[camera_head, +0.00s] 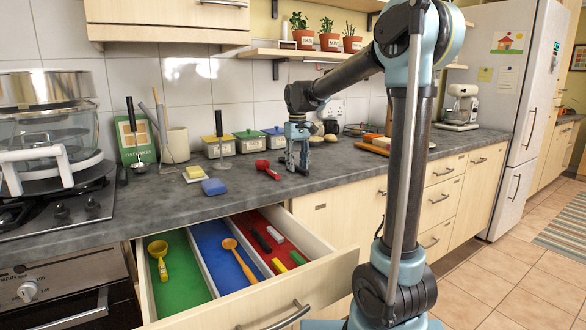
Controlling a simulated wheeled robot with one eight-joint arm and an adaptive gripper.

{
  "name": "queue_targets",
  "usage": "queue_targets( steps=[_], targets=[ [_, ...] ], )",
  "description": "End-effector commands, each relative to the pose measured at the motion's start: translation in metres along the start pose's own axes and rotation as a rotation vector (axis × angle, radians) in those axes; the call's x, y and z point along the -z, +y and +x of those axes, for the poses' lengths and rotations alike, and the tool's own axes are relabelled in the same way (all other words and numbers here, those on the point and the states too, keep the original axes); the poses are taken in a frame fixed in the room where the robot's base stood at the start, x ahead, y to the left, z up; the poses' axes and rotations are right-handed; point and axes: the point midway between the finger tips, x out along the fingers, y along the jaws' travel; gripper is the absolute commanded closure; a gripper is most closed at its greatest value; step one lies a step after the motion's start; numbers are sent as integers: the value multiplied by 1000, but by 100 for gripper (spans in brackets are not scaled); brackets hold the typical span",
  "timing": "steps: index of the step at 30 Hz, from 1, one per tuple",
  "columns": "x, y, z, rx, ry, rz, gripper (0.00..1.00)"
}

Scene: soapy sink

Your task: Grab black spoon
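I cannot surely tell which thing is the black spoon. A ladle with a black handle (131,112) stands upright at the back left of the counter, in front of a green box, its bowl low down. A dark, narrow item (260,240) lies in the red section of the open drawer, too small to identify. My gripper (298,171) points down over the counter, just right of a red scoop (266,170). Its fingers look apart, with nothing visible between them.
The open drawer (325,272) has green, blue and red sections, with a yellow ladle (160,262) and an orange spoon (237,259). Lidded containers (250,142), a blue sponge (214,187) and a cutting board (372,146) are on the counter. A stove with a pot stands left.

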Motion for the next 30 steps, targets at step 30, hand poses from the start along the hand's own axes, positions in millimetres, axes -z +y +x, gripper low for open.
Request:
queue_targets(
  steps=[30],
  targets=[
    [0,0,-45,0,0,0,100]
  ],
)
